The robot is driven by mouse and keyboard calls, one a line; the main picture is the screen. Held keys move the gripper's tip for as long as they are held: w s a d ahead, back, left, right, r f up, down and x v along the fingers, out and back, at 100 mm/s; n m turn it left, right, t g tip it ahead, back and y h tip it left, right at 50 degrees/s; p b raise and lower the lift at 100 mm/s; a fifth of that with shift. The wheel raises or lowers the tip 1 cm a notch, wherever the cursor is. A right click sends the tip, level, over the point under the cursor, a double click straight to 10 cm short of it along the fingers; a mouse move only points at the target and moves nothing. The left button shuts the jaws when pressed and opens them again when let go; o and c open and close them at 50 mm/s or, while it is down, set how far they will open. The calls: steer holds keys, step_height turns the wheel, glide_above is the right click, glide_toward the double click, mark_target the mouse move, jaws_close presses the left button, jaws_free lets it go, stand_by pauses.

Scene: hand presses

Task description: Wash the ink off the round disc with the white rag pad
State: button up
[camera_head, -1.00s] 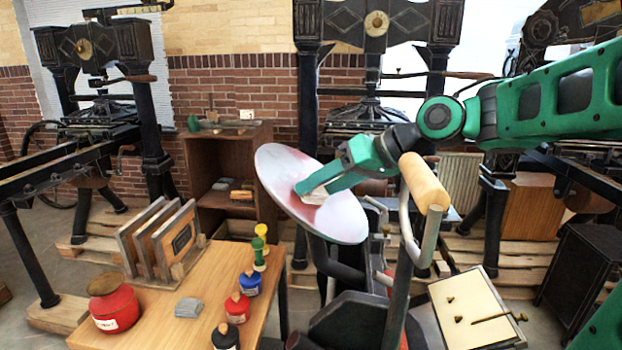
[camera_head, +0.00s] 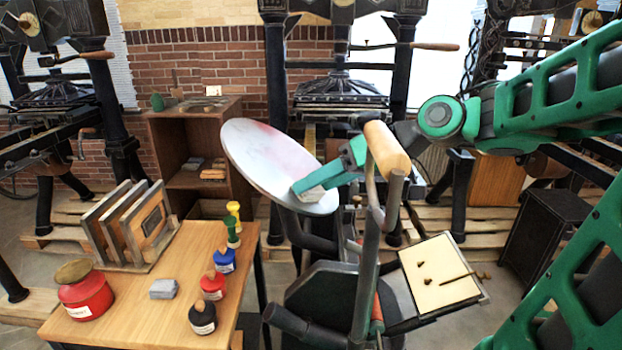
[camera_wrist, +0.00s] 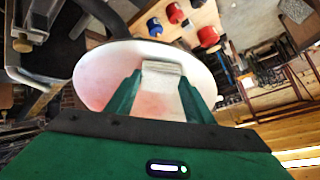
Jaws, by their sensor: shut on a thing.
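The round disc (camera_head: 262,160) is tilted on top of the press in the middle of the head view. It is pale grey-white with pink-red ink smears, mostly along its upper part there. In the wrist view the disc (camera_wrist: 98,82) shows a pinkish stain near my fingers and a whiter rim. My gripper (camera_head: 312,188) is at the disc's lower right, shut on the white rag pad (camera_wrist: 161,70). The pad (camera_head: 309,195) appears to lie against the disc's face. The part of the disc behind my fingers is hidden.
A wooden press handle (camera_head: 387,148) stands close in front of my forearm. A wooden table (camera_head: 135,318) at left holds a red pot (camera_head: 84,292), ink bottles (camera_head: 213,285), a grey block (camera_head: 163,289) and a rack of frames (camera_head: 128,222). A cream-topped tray (camera_head: 438,270) is at right.

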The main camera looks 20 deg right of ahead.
steer(key=shift+w+a+r, duration=1.7)
steer(key=shift+a+r, duration=0.05)
steer(key=shift+w+a+r, duration=1.4)
steer(key=shift+w+a, duration=0.15)
steer(key=shift+a, duration=0.05)
steer(key=shift+w+a+r, duration=1.35)
steer(key=shift+w+a, duration=0.15)
steer(key=shift+a, duration=0.1)
steer(key=shift+d+r, duration=0.1)
steer(key=s+d+r, duration=0.1)
steer(key=d+r, duration=0.2)
steer(key=r, duration=0.2)
steer(key=shift+s+d+r, duration=0.25)
steer(key=shift+d, duration=0.1)
